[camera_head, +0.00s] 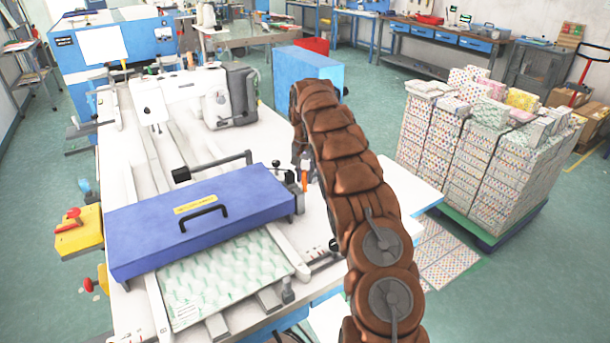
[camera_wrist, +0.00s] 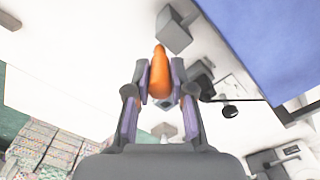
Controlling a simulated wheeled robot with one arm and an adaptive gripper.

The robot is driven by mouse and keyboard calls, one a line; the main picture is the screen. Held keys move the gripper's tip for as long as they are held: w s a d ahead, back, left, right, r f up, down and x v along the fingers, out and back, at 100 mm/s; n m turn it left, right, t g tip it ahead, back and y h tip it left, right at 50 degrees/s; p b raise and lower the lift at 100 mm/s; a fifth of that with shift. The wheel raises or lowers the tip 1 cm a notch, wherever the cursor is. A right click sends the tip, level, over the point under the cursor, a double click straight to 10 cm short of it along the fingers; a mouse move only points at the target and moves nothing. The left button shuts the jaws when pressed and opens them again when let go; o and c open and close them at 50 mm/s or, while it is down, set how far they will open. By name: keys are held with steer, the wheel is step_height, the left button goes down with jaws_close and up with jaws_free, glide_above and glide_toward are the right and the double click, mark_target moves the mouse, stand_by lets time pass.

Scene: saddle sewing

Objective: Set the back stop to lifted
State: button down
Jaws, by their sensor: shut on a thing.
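An orange handle (camera_wrist: 158,78) shows in the wrist view, upright in the picture between the fingers of my gripper (camera_wrist: 160,82). The fingers are shut on its sides. In the head view the orange handle (camera_head: 305,181) is a small upright piece at the right end of the long blue cover (camera_head: 145,240), on the white machine table. My gripper (camera_head: 304,160) is there too, mostly hidden behind my brown arm. A grey block (camera_wrist: 173,30) lies beyond the handle's tip in the wrist view. I cannot clearly tell the back stop's own position.
The blue cover (camera_wrist: 268,45) is close on the right in the wrist view. A black-ended bar (camera_head: 212,166) stands behind it in the head view. A patterned sheet (camera_head: 225,280) lies in front. Stacked printed boxes (camera_head: 450,150) stand at right. The table behind the handle is fairly clear.

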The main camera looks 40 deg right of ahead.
mark_target(306, 190)
steer(key=shift+s+f+t+b, duration=0.25)
steer(key=shift+t+b, duration=0.25)
steer(key=shift+b, duration=1.3)
steer(key=shift+s+b, duration=0.15)
steer(key=shift+b, duration=0.25)
steer(key=t+b, duration=0.1)
steer(key=b, duration=0.2)
steer(key=shift+s, duration=0.35)
steer(key=t+b, duration=0.1)
steer(key=b, duration=0.2)
steer(key=s+t+b, duration=0.1)
steer(key=b, duration=0.2)
steer(key=shift+s+a+f+t, duration=0.1)
steer(key=shift+s+f+t, duration=0.05)
steer(key=shift+f+t, duration=0.2)
steer(key=s+f+t+b, duration=0.1)
steer(key=t+b, duration=0.1)
steer(key=b, duration=0.3)
steer(key=s+f+t+b, duration=0.1)
steer(key=t+b, duration=0.2)
steer(key=b, duration=0.2)
steer(key=s+t+b, duration=0.1)
steer(key=t+b, duration=0.1)
steer(key=b, duration=0.4)
steer(key=shift+s+a+f+t+h, duration=0.1)
steer(key=shift+s+f+t+h, duration=0.05)
steer(key=shift+f+t+h, duration=0.2)
steer(key=shift+b, duration=0.3)
